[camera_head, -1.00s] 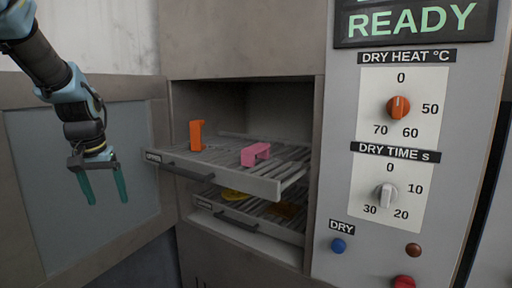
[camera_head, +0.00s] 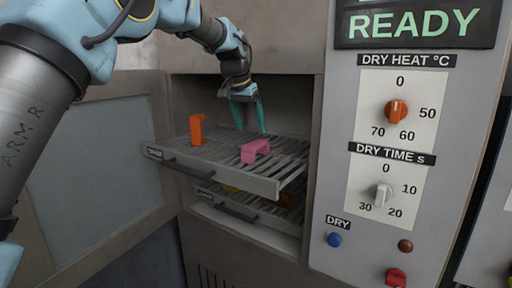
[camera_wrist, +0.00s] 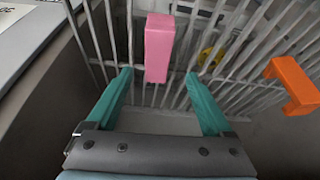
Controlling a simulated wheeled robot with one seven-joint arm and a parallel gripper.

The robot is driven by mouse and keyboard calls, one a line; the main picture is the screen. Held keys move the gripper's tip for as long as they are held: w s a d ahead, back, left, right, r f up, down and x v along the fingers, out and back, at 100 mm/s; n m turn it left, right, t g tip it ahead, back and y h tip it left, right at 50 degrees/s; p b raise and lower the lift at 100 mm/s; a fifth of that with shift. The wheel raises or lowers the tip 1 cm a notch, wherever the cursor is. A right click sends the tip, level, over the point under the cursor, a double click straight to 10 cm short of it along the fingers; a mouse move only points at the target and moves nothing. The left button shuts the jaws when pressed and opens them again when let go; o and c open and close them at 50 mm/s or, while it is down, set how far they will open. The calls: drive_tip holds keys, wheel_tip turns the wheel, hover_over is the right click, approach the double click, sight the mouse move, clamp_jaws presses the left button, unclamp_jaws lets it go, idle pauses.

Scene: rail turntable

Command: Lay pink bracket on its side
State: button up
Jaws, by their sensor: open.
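The pink bracket (camera_head: 255,150) rests on the slatted upper rack, right of its middle. In the wrist view it shows as a pink bar (camera_wrist: 159,46), seen from above, just beyond and between my fingertips. My gripper (camera_head: 248,130) is open and empty, above the rack behind the bracket in the head view. Its two teal fingers (camera_wrist: 160,75) are spread on either side of the bracket's near end in the wrist view. I cannot tell the exact height of the fingertips above the slats.
An orange bracket (camera_head: 196,130) stands on the same upper rack (camera_head: 225,177), to the left. A lower rack (camera_head: 262,222) holds yellow items, partly hidden. The oven opening's side walls and top bound the space. An open door (camera_head: 90,165) stands at left, a control panel (camera_head: 345,270) at right.

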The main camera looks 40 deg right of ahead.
sight(256, 143)
drive_tip(key=shift+s+p+x, duration=0.2)
drive_tip(key=shift+p+x, duration=1.1)
drive_tip(key=shift+x, duration=1.65)
drive_tip(key=shift+d, duration=0.1)
drive_tip(key=shift+c, duration=0.3)
clamp_jaws()
